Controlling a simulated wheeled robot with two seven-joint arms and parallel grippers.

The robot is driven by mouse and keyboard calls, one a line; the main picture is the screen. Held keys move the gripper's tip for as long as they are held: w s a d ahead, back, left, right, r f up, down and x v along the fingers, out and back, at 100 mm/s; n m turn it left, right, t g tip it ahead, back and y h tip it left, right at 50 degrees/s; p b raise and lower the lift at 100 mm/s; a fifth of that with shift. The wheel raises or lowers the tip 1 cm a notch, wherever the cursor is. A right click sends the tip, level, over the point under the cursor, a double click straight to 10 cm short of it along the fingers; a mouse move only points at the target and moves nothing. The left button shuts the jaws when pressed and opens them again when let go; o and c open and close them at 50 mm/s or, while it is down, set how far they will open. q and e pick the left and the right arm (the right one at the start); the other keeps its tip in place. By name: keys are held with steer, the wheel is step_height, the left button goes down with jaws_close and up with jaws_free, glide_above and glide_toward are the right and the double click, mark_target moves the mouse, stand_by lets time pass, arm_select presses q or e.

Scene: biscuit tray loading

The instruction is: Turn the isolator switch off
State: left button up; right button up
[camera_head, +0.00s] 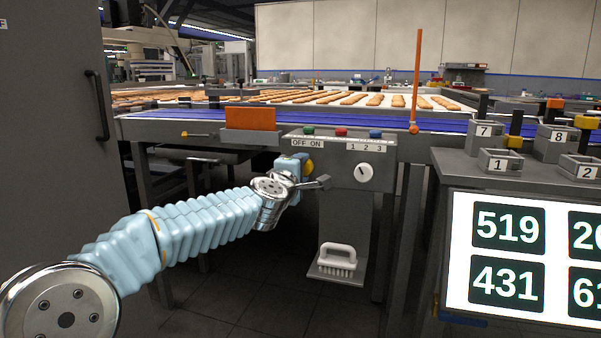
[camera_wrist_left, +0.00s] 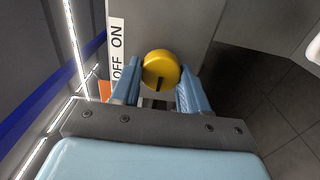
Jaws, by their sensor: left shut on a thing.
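The isolator switch is a round yellow knob (camera_head: 309,167) on the front of the grey control panel, below a white OFF ON label (camera_head: 307,143). My left gripper (camera_head: 302,168) is at the knob. In the left wrist view the yellow knob (camera_wrist_left: 161,70) sits between the two blue fingers of my left gripper (camera_wrist_left: 158,92), which is shut on it. A dark mark on the knob points toward the lower edge of that view. The OFF ON label (camera_wrist_left: 117,52) is beside it, with OFF lower and ON higher. My right gripper is not in view.
The panel (camera_head: 345,160) also carries a white dial (camera_head: 364,173) and coloured buttons. A white brush (camera_head: 337,258) lies on a shelf below. A biscuit conveyor (camera_head: 250,118) runs behind. A table with numbered boxes (camera_head: 500,161) and a number display (camera_head: 520,255) stand right.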

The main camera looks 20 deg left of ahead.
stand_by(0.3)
arm_select(q)
steer(key=o, duration=1)
steer(key=shift+o, duration=0.2)
steer(key=s, duration=1.3)
steer(key=shift+s+a+b, duration=0.25)
steer(key=shift+s+b, duration=0.15)
steer(key=shift+b, duration=0.05)
